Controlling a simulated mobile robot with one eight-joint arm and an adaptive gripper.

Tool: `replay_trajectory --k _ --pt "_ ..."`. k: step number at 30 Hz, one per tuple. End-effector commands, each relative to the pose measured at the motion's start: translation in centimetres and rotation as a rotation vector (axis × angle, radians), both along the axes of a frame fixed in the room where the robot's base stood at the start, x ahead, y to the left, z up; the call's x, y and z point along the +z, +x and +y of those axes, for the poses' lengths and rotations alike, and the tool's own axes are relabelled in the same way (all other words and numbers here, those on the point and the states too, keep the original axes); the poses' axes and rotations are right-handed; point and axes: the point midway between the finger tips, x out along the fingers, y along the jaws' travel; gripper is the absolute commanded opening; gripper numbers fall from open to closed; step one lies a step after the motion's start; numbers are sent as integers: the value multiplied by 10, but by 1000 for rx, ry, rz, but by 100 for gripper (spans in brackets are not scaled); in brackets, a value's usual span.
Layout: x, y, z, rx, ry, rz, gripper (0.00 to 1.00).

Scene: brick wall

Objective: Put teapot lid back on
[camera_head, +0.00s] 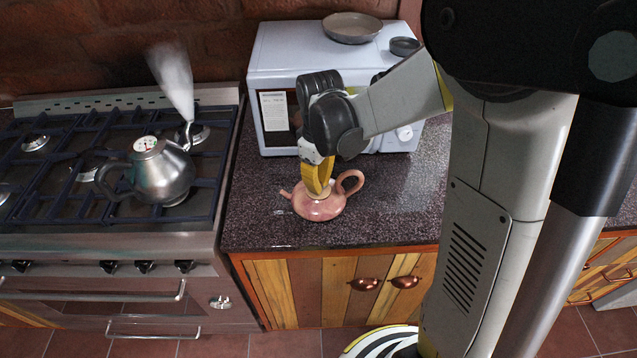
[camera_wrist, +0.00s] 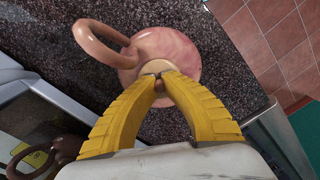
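The pink teapot (camera_head: 318,208) stands on the dark speckled counter, spout to the left and looped handle to the right. My gripper (camera_head: 317,190) points down directly over its top. In the wrist view my yellow fingers (camera_wrist: 158,77) come together at their tips around the small brown knob (camera_wrist: 158,86) of the lid. The pale cream lid (camera_wrist: 149,68) shows partly behind the fingertips, over the middle of the teapot (camera_wrist: 181,50). The fingers hide much of the lid, and I cannot tell whether it is seated or held slightly above the opening.
A white microwave (camera_head: 272,58) stands close behind the teapot, with a grey bowl (camera_head: 352,27) and a small dark dish (camera_head: 404,46) on top. A steaming metal kettle (camera_head: 165,176) sits on the stove (camera_head: 120,240) at left. The counter (camera_head: 255,215) around the teapot is clear.

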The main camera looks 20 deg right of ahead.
Motion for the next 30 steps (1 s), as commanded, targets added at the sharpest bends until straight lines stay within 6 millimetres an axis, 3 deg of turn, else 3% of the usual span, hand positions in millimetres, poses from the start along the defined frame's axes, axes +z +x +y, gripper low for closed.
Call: replay_trajectory --k 6,9,20,23,30 --pt "-1 0 0 0 0 0 0" --pt "0 0 0 0 0 0 30" --pt "3 0 0 0 0 0 31" --pt "14 0 0 0 0 0 31" --pt "67 0 -1 0 0 0 31"
